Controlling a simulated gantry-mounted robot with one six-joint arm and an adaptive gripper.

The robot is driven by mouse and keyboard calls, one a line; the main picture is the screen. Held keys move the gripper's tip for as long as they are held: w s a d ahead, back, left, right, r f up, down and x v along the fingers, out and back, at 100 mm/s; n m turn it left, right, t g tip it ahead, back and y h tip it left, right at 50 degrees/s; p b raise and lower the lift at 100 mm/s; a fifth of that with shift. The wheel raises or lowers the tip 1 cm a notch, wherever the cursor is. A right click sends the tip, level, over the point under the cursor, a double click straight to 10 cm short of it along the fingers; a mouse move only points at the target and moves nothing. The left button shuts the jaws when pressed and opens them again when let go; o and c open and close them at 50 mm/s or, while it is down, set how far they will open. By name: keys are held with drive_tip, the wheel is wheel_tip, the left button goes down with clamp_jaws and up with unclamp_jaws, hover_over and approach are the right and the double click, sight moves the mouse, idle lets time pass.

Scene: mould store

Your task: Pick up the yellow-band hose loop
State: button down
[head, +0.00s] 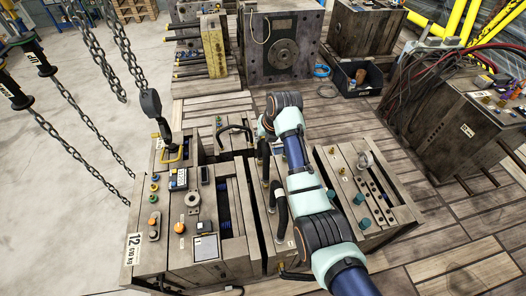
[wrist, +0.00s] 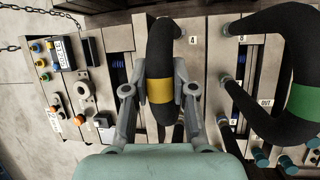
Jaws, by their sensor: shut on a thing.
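The yellow-band hose loop (wrist: 160,90) is a thick black bent hose with a yellow band, in the middle of the wrist view. My gripper (wrist: 160,82) has one finger on each side of the band and is shut on it. The hose's upper end bends right beside a plate marked 4; whether its ends touch the mould is unclear. In the head view my wrist hides the fingers. A black hose arch (head: 236,129) shows just left of my wrist; I cannot make out a band on it.
A green-band hose (wrist: 304,90) curves close on the right in the wrist view. A hanging hook (head: 151,104) and chains are left of the arm. The wooden-looking mould (head: 210,250) carries knobs and a ring. A dark bin (head: 358,79) stands behind.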

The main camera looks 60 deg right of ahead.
drive_tip(key=shift+r, duration=0.1)
wheel_tip(320, 180, up, 20)
drive_tip(key=p, duration=0.7)
drive_tip(key=shift+p, duration=0.35)
